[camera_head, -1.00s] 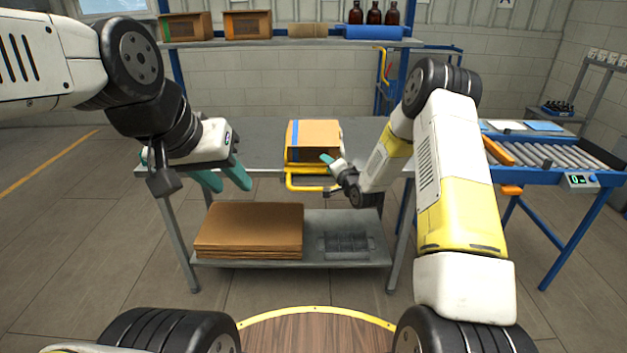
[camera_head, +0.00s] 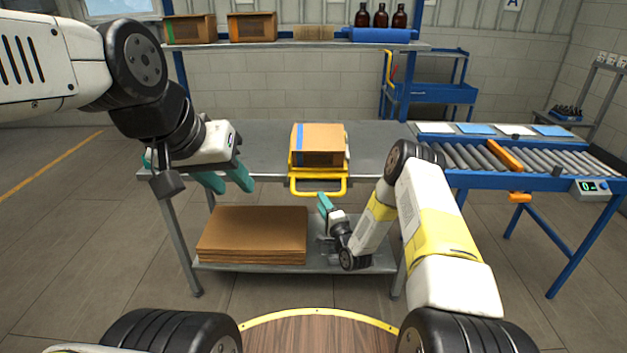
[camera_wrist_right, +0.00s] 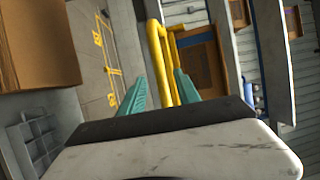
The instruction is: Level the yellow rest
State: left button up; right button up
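The yellow rest (camera_head: 319,171) is a tubular frame at the front edge of the grey table, with a handle loop jutting out in front. A cardboard box (camera_head: 321,143) with a blue stripe sits on it; I cannot tell the rest's exact tilt. My right gripper (camera_head: 325,202) is below and just in front of the handle, pointing up. In the right wrist view its teal fingers (camera_wrist_right: 160,90) are apart, with the yellow tube of the rest (camera_wrist_right: 157,45) beyond and between them. My left gripper (camera_head: 225,180) is open and empty at the table's left front.
The table (camera_head: 265,140) is bare left of the box. Flattened cardboard (camera_head: 252,235) lies on its lower shelf, close to my right forearm. A roller conveyor (camera_head: 520,160) stands to the right. Amber bottles (camera_head: 380,17) and open boxes stand on a shelf behind.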

jog(key=x, duration=0.7)
jog(key=shift+w, duration=0.35)
jog(key=shift+a, duration=0.1)
jog(key=shift+c, duration=0.5)
grip_shut()
dwell(0.5)
